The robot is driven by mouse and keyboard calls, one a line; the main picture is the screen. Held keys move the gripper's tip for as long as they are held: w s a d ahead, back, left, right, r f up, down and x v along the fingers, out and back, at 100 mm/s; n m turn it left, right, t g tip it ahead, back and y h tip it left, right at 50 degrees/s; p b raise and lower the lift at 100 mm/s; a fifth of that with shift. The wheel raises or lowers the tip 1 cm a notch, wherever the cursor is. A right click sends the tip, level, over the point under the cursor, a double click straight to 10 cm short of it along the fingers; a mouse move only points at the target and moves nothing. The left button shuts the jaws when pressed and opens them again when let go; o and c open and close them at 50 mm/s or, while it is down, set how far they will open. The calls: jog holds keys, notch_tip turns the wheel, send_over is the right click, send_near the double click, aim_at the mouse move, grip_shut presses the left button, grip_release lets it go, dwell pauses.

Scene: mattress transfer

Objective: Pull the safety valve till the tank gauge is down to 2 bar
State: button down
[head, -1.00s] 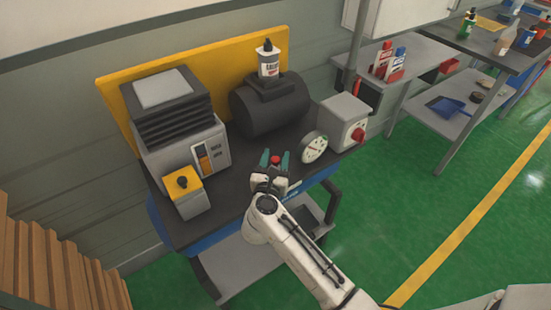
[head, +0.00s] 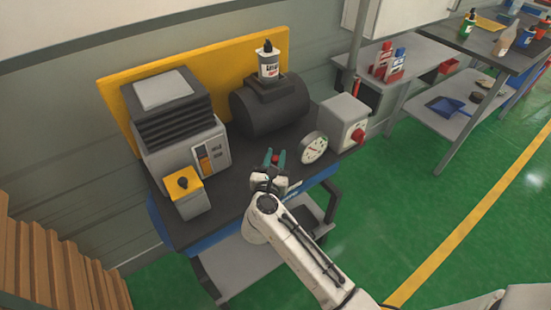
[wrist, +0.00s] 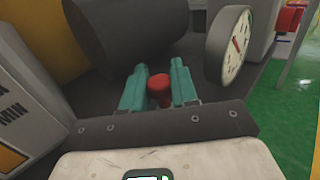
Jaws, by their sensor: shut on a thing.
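The safety valve's red knob (wrist: 159,90) sits between the teal fingers of my gripper (wrist: 159,80) in the wrist view. My gripper is shut on it. In the head view my gripper (head: 275,157) is at the front of the bench, in front of the dark tank (head: 265,108), with the red knob (head: 275,158) between its fingertips. The round white tank gauge (head: 314,148) stands just right of the gripper. In the wrist view the gauge (wrist: 232,45) is seen at a slant. Its needle shows, but the reading is too small to tell.
A grey machine with black fins (head: 178,120) and a small yellow-topped box (head: 185,195) stand on the left of the bench. A grey box with a red knob (head: 343,122) is right of the gauge. A white bottle (head: 268,67) stands on the tank. Green floor is free at right.

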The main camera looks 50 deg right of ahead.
jog(key=shift+r, duration=0.6)
jog(key=shift+f, duration=0.1)
jog(key=c, duration=0.9)
grip_release()
jog(key=shift+c, duration=0.2)
jog(key=shift+a, duration=0.1)
jog(key=b+v, duration=0.2)
jog(key=v, duration=0.8)
jog(key=shift+s+a, duration=0.2)
jog(key=shift+a, duration=0.1)
